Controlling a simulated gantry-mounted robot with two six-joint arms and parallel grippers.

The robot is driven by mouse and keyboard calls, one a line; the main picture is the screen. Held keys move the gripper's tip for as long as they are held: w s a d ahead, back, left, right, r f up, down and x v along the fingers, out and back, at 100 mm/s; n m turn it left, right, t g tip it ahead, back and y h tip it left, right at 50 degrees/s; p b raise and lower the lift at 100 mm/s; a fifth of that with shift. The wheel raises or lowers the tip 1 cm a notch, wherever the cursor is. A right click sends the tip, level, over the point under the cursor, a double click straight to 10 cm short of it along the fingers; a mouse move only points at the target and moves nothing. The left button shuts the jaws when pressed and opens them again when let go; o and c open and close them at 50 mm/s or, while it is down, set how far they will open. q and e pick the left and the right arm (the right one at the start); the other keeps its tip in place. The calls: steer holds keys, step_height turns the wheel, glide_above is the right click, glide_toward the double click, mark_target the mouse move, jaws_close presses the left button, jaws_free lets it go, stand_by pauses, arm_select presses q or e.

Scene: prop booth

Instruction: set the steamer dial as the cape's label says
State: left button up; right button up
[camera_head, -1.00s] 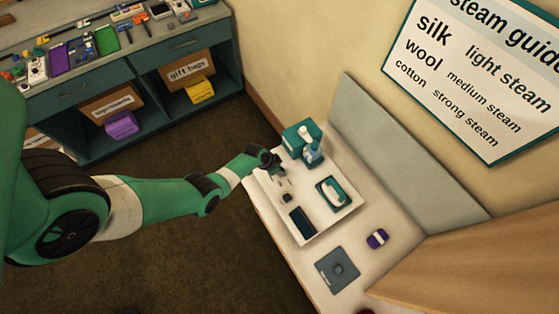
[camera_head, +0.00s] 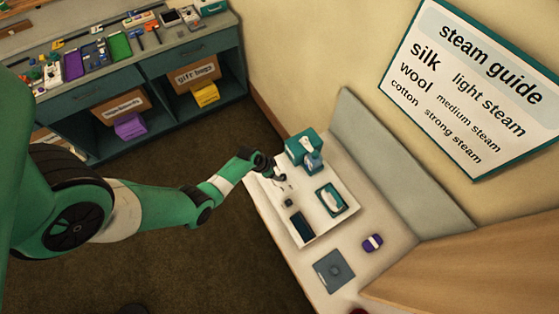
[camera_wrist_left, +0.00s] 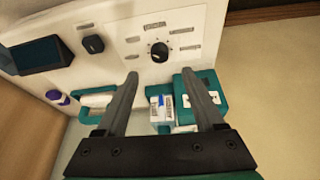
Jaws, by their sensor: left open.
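The white steamer panel (camera_head: 322,218) lies on the counter. In the left wrist view, the white panel (camera_wrist_left: 205,25) carries a round black dial (camera_wrist_left: 159,52) with small labels around it, too small to read surely. A second black knob (camera_wrist_left: 93,44) and a dark screen (camera_wrist_left: 40,55) sit to its left. My left gripper (camera_head: 281,180) is over the panel's far left end; in the wrist view its open fingers (camera_wrist_left: 160,75) point at the dial, one on each side below it, with nothing between them. The cape and its label are not in view. My right gripper is not in view.
The wall sign (camera_head: 470,88) reads silk light steam, wool medium steam, cotton strong steam. A teal device (camera_head: 301,150) stands at the panel's far end, a teal tray (camera_head: 331,200) beside it. A purple item (camera_head: 372,243) and grey plate (camera_head: 334,271) lie nearer.

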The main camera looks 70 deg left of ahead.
arm_select(q)
steer(key=p+v, duration=0.2)
steer(key=v, duration=0.1)
steer(key=shift+r, duration=0.1)
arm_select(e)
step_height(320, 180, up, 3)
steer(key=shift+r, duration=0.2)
